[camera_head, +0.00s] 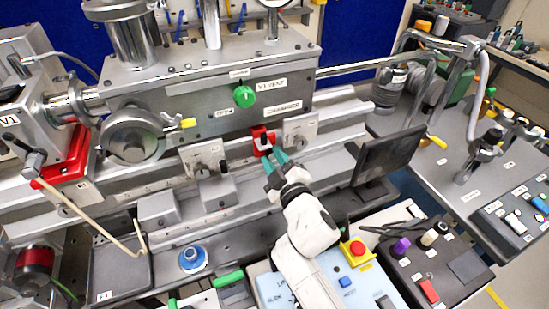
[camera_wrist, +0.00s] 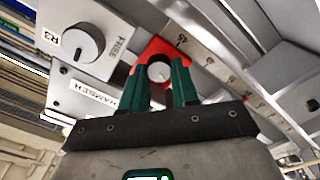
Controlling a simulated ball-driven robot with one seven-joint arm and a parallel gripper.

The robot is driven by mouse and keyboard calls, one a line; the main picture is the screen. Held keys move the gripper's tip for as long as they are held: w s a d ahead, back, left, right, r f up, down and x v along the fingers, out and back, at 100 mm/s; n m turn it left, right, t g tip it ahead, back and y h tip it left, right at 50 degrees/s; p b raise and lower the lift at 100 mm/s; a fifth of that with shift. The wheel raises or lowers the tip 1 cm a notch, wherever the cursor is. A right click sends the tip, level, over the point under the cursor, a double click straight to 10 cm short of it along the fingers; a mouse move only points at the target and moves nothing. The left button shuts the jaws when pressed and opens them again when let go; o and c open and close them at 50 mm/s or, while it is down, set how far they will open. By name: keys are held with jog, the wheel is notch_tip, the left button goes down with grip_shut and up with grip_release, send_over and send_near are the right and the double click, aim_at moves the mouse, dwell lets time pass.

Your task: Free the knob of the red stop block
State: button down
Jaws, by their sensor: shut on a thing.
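The red stop block (camera_head: 258,133) sits on the rail below the chamber, in the middle of the head view. In the wrist view the red block (camera_wrist: 141,57) shows behind my fingers, with its round pale knob (camera_wrist: 159,71) facing me. My gripper (camera_head: 269,158) reaches it from the front right. In the wrist view my gripper's green fingers (camera_wrist: 161,80) stand on either side of the knob and are shut on it. The fingers cover parts of the block's face.
A green knob (camera_head: 244,97) is above on the chamber. A dark tilted screen (camera_head: 388,154) stands to the right.

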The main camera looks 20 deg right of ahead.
jog(key=n, duration=0.5)
jog(key=shift+f, duration=0.15)
dwell(0.4)
jog(key=c, duration=0.9)
grip_release()
jog(key=shift+o, duration=0.3)
